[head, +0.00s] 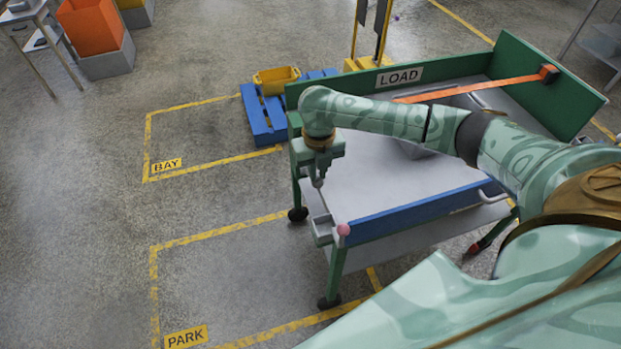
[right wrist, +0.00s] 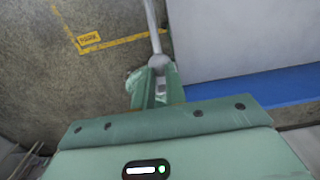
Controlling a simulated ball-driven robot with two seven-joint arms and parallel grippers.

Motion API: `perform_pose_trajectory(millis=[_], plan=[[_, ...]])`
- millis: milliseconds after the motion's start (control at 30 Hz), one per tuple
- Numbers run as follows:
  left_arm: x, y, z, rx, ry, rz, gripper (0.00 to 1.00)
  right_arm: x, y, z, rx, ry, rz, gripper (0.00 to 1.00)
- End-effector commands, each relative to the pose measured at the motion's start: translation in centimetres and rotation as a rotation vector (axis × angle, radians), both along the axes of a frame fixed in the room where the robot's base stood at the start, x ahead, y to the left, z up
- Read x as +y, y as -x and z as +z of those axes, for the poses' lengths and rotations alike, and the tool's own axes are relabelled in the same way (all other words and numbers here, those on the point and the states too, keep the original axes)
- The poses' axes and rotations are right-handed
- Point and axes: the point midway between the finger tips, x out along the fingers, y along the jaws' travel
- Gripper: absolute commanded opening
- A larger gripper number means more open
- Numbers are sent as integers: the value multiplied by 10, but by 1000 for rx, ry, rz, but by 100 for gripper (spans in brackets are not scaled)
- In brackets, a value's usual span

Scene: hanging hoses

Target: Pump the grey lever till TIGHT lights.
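The grey lever (right wrist: 153,25) shows in the right wrist view as a slim rod running from the top edge down to my right gripper (right wrist: 156,78). Its rounded near end is at the fingers; whether they are closed on it is unclear. In the head view my right gripper (head: 318,180) points down at the cart's near left corner, above a small grey box-shaped fitting (head: 324,231). A small pink knob or lamp (head: 343,230) sits beside that fitting. No TIGHT lettering is readable. My left gripper is out of view.
The green-ended cart (head: 455,70) has a LOAD sign and a blue front edge (head: 415,212). An orange strap (head: 480,84) crosses its back part. A blue pallet (head: 264,117) with a yellow crate (head: 276,80) stands behind left. The marked floor at left is clear.

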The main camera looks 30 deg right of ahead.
Motion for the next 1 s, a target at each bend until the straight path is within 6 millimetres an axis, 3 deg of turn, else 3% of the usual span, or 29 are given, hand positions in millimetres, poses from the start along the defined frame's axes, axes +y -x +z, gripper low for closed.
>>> perform_pose_trajectory(millis=[700,1000], plan=[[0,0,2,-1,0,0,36,4,15,-29,0,1,1,13],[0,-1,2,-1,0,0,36,4,15,-30,0,1,0,13]])
